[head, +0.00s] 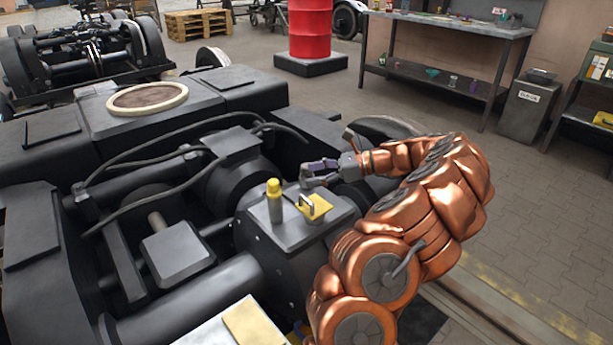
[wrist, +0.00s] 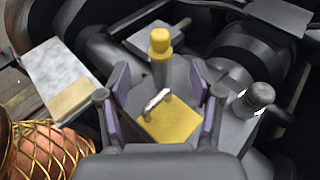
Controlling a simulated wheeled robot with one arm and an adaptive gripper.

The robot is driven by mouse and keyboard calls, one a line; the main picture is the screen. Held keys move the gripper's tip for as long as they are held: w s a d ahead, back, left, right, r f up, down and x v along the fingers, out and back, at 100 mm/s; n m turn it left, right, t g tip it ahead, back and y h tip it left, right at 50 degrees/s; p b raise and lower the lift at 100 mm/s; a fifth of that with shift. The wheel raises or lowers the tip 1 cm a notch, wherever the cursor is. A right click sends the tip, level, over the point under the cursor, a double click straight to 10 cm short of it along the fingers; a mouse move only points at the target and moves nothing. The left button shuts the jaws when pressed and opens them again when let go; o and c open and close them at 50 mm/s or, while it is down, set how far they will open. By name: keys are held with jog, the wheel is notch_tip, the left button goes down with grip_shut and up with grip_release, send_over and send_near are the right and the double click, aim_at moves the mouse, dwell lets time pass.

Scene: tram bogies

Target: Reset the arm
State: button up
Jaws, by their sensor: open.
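My copper-coloured arm reaches in from the right in the head view. My gripper (head: 312,176) is over the dark grey gearbox housing (head: 285,232) of the bogie. In the wrist view my gripper (wrist: 165,95) is open, with its purple-padded fingers apart. Between them, in the picture, are a yellow plate with a metal handle (wrist: 170,122) and a yellow-capped grey post (wrist: 160,48). The same yellow plate (head: 314,207) and yellow-capped post (head: 274,198) stand on top of the housing in the head view. I see nothing held in the fingers.
The black bogie frame (head: 60,245) with hoses and shafts surrounds the housing. A pale slab with a yellow patch (head: 235,330) is at the bottom. A red barrel (head: 310,30), a workbench (head: 450,25) and a grey bin (head: 530,105) stand behind. The paved floor at right is clear.

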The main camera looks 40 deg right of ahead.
jog(key=shift+r, duration=0.1)
dwell(0.5)
jog(key=a+r+n+g+y+p, duration=0.1)
jog(key=a+r+n+g+p, duration=0.4)
jog(key=a+r, duration=0.5)
jog(key=a+r+n+g+p, duration=0.2)
jog(key=a+r+n+p, duration=0.35)
jog(key=a, duration=0.95)
jog(key=s+a+r+n+g+h+p, duration=0.35)
jog(key=s+a+r+n+p, duration=0.2)
jog(key=s+a+n, duration=0.45)
jog(key=s+r+n+g+h+p, duration=0.1)
jog(key=s+r+n+h+p, duration=0.1)
jog(key=s+p, duration=0.3)
jog(key=s+r+n+g+h+p, duration=0.1)
jog(key=s+r+n+h+p, duration=0.2)
jog(key=s, duration=1)
jog(key=n+h+p, duration=0.2)
jog(key=p, duration=0.1)
jog(key=shift+s+d+p, duration=0.15)
jog(key=shift+s+p, duration=0.05)
jog(key=shift+p, duration=0.1)
